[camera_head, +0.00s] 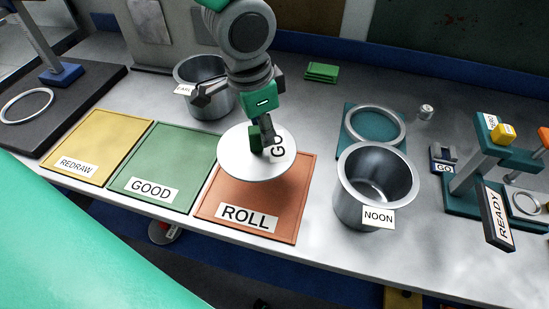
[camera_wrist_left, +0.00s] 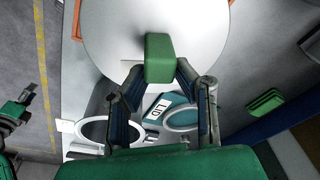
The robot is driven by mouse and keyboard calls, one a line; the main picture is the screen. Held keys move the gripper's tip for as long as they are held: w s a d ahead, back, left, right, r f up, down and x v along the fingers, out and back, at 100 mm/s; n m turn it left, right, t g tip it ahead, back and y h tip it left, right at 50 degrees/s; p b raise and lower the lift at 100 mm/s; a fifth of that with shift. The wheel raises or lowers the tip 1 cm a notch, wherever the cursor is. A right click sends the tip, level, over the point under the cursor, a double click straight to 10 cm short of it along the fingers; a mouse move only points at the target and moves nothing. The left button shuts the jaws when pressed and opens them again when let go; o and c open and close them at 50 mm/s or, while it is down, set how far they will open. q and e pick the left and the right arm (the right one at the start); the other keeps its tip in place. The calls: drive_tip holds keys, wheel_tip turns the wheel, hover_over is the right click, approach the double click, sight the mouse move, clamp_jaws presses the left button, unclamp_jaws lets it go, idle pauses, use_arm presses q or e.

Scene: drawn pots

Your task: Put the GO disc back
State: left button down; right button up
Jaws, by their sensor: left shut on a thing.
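The GO disc (camera_head: 235,160) is a white round plate with a green knob and a GO label. My left gripper (camera_head: 262,137) is shut on its knob and holds it over the orange ROLL mat (camera_head: 290,220). In the left wrist view the fingers (camera_wrist_left: 160,75) pinch the green knob, with the white disc (camera_wrist_left: 115,30) beyond. A small dark holder labelled GO (camera_head: 442,155) stands at the right beside the teal stand (camera_head: 480,165). My right gripper seems to show at the left wrist view's left edge (camera_wrist_left: 18,110); its fingers are unclear.
The NOON pot (camera_head: 348,205) stands right of the ROLL mat, near a ring on a teal mat (camera_head: 347,112). Another pot (camera_head: 185,75) stands behind. Green GOOD (camera_head: 170,160) and yellow REDRAW (camera_head: 95,135) mats lie left. A READY sign (camera_head: 497,217) hangs from the stand.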

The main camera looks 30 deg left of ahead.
sight(264, 153)
use_arm(q)
drive_tip(key=shift+s+d+f, duration=0.1)
drive_tip(key=shift+d+f, duration=0.1)
drive_tip(key=shift+f, duration=0.2)
wheel_tip(264, 153, down, 5)
drive_tip(key=shift+f+b, duration=0.1)
drive_tip(key=shift+b, duration=0.25)
drive_tip(key=shift+a+f, duration=0.15)
drive_tip(key=shift+f, duration=0.15)
drive_tip(key=f, duration=0.3)
drive_tip(key=shift+s+a, duration=0.1)
drive_tip(key=shift+a, duration=0.15)
drive_tip(key=shift+d+f, duration=0.15)
drive_tip(key=shift+d, duration=0.3)
drive_tip(key=c, duration=1.3)
unclamp_jaws()
drive_tip(key=shift+o, duration=0.2)
drive_tip(key=shift+a, duration=0.15)
drive_tip(key=shift+a, duration=0.1)
